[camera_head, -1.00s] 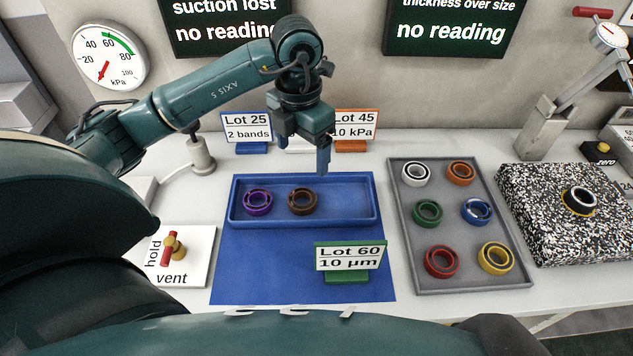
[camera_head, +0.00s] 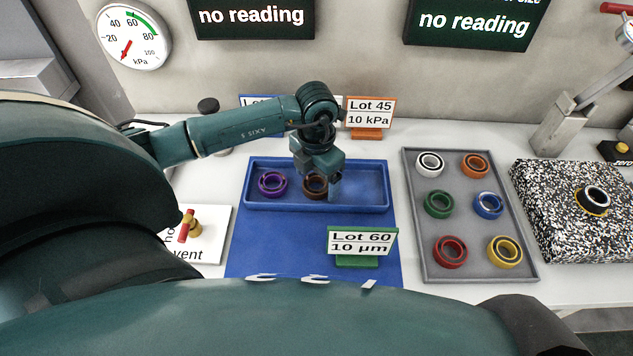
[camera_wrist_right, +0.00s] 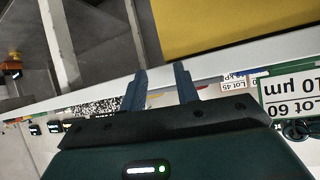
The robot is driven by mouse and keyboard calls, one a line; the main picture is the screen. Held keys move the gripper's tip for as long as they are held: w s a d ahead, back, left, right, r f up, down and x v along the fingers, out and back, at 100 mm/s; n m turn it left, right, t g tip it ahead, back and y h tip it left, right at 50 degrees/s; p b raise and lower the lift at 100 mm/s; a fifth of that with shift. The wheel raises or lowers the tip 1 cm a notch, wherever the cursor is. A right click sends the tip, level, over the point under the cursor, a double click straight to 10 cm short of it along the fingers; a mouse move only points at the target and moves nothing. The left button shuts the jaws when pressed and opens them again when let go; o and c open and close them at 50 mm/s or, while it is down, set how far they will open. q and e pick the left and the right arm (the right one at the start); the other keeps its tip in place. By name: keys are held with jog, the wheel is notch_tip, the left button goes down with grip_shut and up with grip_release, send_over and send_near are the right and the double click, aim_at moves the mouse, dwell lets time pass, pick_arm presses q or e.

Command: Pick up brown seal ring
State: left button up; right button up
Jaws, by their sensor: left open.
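The brown seal ring (camera_head: 311,189) lies in the blue tray (camera_head: 375,202), right of a purple ring (camera_head: 271,184). Its upper right part is hidden by my left gripper (camera_head: 326,187). The left gripper is open, pointing down over the ring; one finger shows just right of it, and the other is hard to make out. I cannot tell whether the fingers touch the ring. My right gripper (camera_wrist_right: 160,90) shows in the right wrist view with its two fingers apart and nothing between them, away from the tray.
The Lot 60 sign (camera_head: 361,242) stands on the blue mat (camera_head: 270,240) in front of the tray. A grey tray (camera_head: 465,217) with several coloured rings lies to the right. The Lot 45 sign (camera_head: 369,113) stands behind the blue tray. A valve plate (camera_head: 212,245) is at front left.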

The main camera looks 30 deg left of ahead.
pick_arm(q)
jog(key=shift+f, duration=0.1)
jog(key=shift+c, duration=0.2)
jog(key=c, duration=1)
jog(key=shift+c, duration=0.2)
